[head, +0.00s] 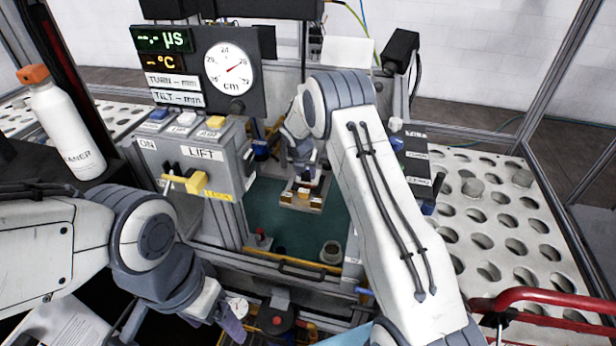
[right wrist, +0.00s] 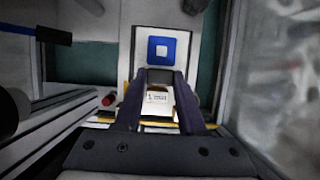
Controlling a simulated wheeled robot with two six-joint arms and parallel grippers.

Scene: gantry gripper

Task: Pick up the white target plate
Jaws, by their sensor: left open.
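A white plate with a blue square and a white centre (right wrist: 161,48), which looks like the target plate, lies just beyond my right fingertips in the right wrist view. I cannot make out its blue mark in the head view. My right gripper (right wrist: 162,75) has its dark fingers apart, on either side of a white labelled surface (right wrist: 157,98). I cannot tell whether the fingers touch it. In the head view my right gripper (head: 302,182) is over the green bay floor, largely hidden by its wrist. My left gripper (head: 236,318) is open at the lower front, away from the plate.
A control box (head: 205,160) with a yellow lift lever stands left of the bay. A perforated white table (head: 510,215) is at the right, with a red rail (head: 545,293) in front. A white bottle with an orange cap (head: 68,130) stands at far left. Frame walls enclose the bay.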

